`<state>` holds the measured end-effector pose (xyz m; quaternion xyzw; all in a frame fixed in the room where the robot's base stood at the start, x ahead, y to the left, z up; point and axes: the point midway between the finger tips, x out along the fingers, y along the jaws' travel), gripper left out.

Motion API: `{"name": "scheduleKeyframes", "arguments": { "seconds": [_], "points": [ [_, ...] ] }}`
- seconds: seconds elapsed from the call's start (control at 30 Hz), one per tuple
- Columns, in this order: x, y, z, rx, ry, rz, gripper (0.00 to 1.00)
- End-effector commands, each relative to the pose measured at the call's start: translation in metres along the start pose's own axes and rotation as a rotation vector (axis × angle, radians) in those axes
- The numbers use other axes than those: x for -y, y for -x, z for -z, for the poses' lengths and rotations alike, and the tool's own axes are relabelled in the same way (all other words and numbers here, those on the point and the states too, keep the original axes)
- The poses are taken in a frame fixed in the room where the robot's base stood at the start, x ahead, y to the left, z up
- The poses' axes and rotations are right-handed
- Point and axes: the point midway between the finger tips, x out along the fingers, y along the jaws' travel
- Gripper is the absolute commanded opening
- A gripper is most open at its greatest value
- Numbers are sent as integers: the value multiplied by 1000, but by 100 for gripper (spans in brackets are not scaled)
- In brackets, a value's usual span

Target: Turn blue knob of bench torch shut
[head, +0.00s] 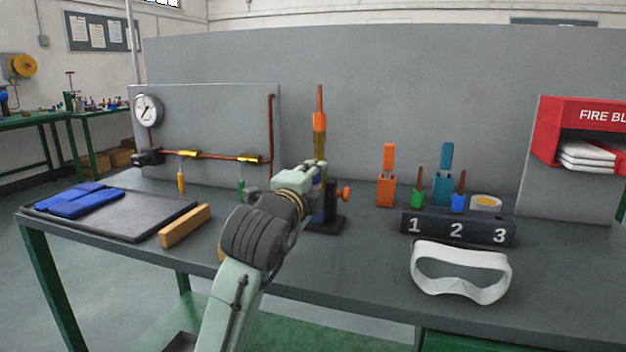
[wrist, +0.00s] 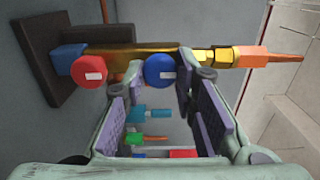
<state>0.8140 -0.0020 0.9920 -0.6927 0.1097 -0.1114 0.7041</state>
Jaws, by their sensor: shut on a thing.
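The bench torch (head: 319,145) stands upright on a dark base on the bench, with a brass body and an orange nozzle tip. In the wrist view the brass body (wrist: 120,55) lies across the top, its nozzle to the right. In the head view my gripper (head: 314,172) is at the torch body and hides the blue knob. A red knob (wrist: 88,72) sits nearer the base, outside the fingers.
A numbered block (head: 458,228) with small colored tools stands to the right, with white goggles (head: 461,272) in front. A gauge panel (head: 215,120), a wooden bar (head: 185,226) and a tray with blue gloves (head: 80,200) are to the left.

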Motion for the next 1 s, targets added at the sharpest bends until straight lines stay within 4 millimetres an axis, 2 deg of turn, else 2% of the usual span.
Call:
{"name": "scheduleKeyframes", "arguments": {
  "seconds": [0.17,0.2,0.43,0.8,0.87,1.0],
  "points": [
    [0,0,0,0,-1,0,0],
    [0,0,0,0,0,0,28],
    [0,0,0,0,1,0,44],
    [0,3,0,0,1,0,45],
    [0,8,-1,1,2,0,45],
    [1,32,-1,3,1,3,45]
  ]
}}
